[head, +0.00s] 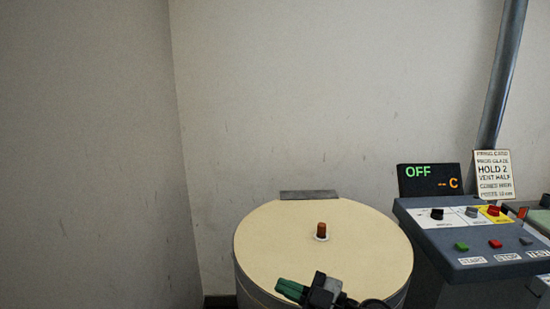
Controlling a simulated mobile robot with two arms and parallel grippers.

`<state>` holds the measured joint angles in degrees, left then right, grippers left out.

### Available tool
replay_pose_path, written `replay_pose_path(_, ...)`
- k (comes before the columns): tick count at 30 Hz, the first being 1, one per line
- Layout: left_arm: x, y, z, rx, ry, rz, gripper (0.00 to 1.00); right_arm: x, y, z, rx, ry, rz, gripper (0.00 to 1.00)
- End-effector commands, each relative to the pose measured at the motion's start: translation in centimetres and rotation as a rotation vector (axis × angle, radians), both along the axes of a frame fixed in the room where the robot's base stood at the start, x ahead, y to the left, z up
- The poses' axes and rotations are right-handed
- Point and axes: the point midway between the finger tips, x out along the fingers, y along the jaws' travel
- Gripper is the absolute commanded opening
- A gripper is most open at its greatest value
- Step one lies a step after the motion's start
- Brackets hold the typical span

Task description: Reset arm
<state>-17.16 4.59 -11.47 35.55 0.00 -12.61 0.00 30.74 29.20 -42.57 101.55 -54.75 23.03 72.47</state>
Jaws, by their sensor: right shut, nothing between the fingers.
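My right gripper (287,288) shows at the bottom of the head view, with green fingers pointing left and a dark body behind them. Its fingers are shut with nothing between them. It appears in front of the near part of a round, cream-topped drum (275,235); I cannot tell whether it touches it. A small brown plug (321,230) stands in a white ring on the drum's top, beyond the gripper. My left gripper is not in view.
On the right stands a control panel (430,226) with knobs and coloured buttons. Behind it are a display (430,189) reading OFF and a printed card (494,175). A grey pipe (502,75) rises there. A bare wall fills the left; the air above the drum is free.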

Motion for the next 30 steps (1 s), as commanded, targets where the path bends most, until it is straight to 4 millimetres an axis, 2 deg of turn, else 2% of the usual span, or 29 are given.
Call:
replay_pose_path(2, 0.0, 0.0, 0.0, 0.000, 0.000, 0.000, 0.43, -0.3, -0.8, 0.4, 0.132, 0.028, -0.157, 0.00)
replay_pose_path(5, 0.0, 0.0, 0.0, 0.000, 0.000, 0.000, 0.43, -0.2, -3.1, 0.0, 0.240, 0.094, -0.386, 0.00)
replay_pose_path(8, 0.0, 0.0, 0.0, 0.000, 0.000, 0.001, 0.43, -0.7, -6.1, -1.8, 0.284, 0.211, -0.620, 0.00)
replay_pose_path(11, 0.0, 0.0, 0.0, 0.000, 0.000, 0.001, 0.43, -2.0, -9.4, -4.9, 0.263, 0.367, -0.839, 0.00)
replay_pose_path(14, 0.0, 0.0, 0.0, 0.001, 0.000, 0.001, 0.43, -4.6, -12.4, -8.8, 0.181, 0.561, -1.023, 0.00)
replay_pose_path(15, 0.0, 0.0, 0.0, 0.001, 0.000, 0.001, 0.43, -6.0, -13.5, -10.4, 0.134, 0.644, -1.082, 0.00)
replay_pose_path(18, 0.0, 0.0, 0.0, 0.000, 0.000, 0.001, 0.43, -10.0, -15.5, -14.0, -0.002, 0.846, -1.181, 0.00)
replay_pose_path(21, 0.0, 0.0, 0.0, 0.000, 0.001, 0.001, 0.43, -13.9, -16.7, -16.5, -0.133, 1.011, -1.219, 0.00)
replay_pose_path(24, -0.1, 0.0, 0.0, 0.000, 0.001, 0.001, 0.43, -17.4, -17.4, -18.2, -0.246, 1.146, -1.224, 0.00)
replay_pose_path(30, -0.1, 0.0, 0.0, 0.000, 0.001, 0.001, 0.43, -23.8, -18.1, -20.0, -0.444, 1.366, -1.173, 0.00)
